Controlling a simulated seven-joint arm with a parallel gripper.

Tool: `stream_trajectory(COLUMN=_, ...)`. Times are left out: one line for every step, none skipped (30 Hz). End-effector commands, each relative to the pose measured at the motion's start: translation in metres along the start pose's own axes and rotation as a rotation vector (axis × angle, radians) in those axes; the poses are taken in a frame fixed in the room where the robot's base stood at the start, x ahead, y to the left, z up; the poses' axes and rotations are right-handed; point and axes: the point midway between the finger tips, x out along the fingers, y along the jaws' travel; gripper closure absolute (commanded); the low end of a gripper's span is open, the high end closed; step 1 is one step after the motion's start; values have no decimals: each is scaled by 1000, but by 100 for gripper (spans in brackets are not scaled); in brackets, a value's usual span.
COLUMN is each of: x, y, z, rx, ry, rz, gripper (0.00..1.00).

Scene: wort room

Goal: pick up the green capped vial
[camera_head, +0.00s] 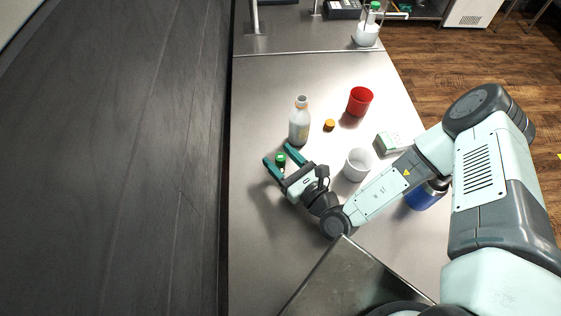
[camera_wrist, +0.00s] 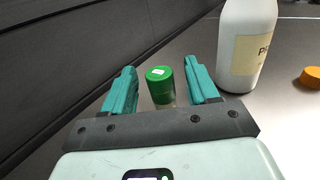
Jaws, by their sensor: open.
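The green capped vial (camera_head: 281,157) stands on the steel bench in the head view, towards the bench's left side. In the wrist view the vial (camera_wrist: 160,84) shows its green cap with a small white mark and a little of its clear body below. My gripper (camera_head: 279,154) is open, with its two teal fingers on either side of the vial. In the wrist view my gripper (camera_wrist: 161,84) shows a gap between each finger and the cap. The lower part of the vial is hidden behind the gripper body.
A white labelled bottle (camera_head: 299,124) stands close to the right finger. An orange cap (camera_head: 329,125), a red cup (camera_head: 360,101), a white cup (camera_head: 357,164), a small white-and-green box (camera_head: 388,143) and a blue object (camera_head: 424,196) lie further right. The bench's left strip is clear.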

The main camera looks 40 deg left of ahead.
Motion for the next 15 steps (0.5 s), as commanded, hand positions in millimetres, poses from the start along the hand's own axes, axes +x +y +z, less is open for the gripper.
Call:
stream_trajectory(x=7, y=0, z=0, rx=-3, ry=0, rz=1, gripper=41)
stream_trajectory(x=10, y=0, z=0, rx=-3, ry=0, rz=2, gripper=41)
stream_trajectory(x=14, y=0, z=0, rx=-3, ry=0, rz=3, gripper=41)
stream_trajectory(x=17, y=0, z=0, rx=-3, ry=0, rz=3, gripper=41)
stream_trajectory(x=19, y=0, z=0, rx=-3, ry=0, rz=2, gripper=41)
stream_trajectory(x=22, y=0, z=0, rx=-3, ry=0, rz=1, gripper=41)
stream_trajectory(x=23, y=0, z=0, rx=-2, ry=1, rz=1, gripper=41)
stream_trajectory(x=24, y=0, z=0, rx=-2, ry=1, rz=1, gripper=41)
stream_trajectory(x=24, y=0, z=0, rx=-1, ry=1, rz=1, gripper=41)
stream_trajectory(x=24, y=0, z=0, rx=-1, ry=1, rz=1, gripper=41)
stream_trajectory(x=24, y=0, z=0, rx=-1, ry=1, rz=1, gripper=41)
stream_trajectory(x=24, y=0, z=0, rx=-1, ry=1, rz=1, gripper=41)
stream_trajectory(x=24, y=0, z=0, rx=-1, ry=1, rz=1, gripper=41)
stream_trajectory(x=24, y=0, z=0, rx=-1, ry=1, rz=1, gripper=41)
stream_trajectory(x=24, y=0, z=0, rx=-1, ry=1, rz=1, gripper=43)
